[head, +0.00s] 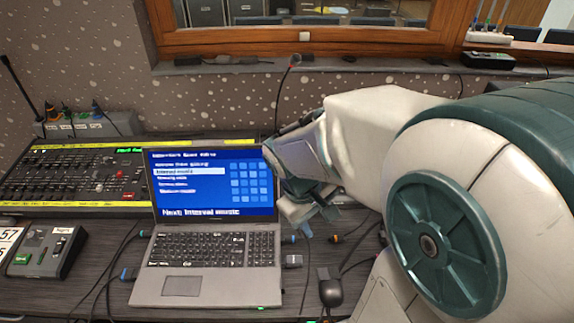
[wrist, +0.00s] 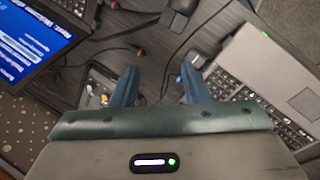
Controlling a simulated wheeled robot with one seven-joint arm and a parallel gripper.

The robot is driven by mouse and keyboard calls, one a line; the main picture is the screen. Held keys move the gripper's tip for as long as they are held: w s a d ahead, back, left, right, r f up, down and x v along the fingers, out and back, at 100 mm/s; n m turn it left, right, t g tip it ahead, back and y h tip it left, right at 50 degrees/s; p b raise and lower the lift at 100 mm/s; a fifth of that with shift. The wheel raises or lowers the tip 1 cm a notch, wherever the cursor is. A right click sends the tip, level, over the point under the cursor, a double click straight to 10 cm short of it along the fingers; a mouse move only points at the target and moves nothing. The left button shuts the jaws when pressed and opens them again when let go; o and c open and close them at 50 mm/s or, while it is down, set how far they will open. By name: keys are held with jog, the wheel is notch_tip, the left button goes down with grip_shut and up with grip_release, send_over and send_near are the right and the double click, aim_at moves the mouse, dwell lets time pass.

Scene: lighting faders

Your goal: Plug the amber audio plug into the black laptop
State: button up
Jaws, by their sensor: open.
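The laptop (head: 212,250) stands open with a lit blue screen and a dark keyboard. My gripper (head: 308,214) is open and empty, above the desk just right of this laptop. In the wrist view its two blue fingers (wrist: 160,88) stand apart over dark desk and cables. Small cable plugs lie right of the laptop, among them a dark one (head: 335,239) with a coloured end. My arm hides the desk farther right.
A black mouse-like object (head: 330,288) and a grey plug (head: 292,261) lie near the first laptop. A lighting desk (head: 75,178) stands at the left. Loose cables cross the desk.

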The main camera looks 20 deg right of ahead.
jog(key=w+d+f+n+g+h+p, duration=0.2)
jog(key=w+d+f+n, duration=0.2)
jog(key=w+f+n, duration=0.1)
jog(key=n+h+p, duration=0.1)
jog(key=n+p, duration=0.2)
jog(key=n, duration=0.3)
send_near(334, 236)
jog(key=b+x, duration=0.5)
jog(key=x, duration=0.2)
jog(key=shift+a+f, duration=0.1)
jog(key=shift+f, duration=0.05)
jog(key=shift+b+x, duration=0.8)
jog(key=shift+s, duration=0.1)
grip_shut()
jog(key=shift+r+p, duration=1.9)
jog(key=shift+r, duration=0.7)
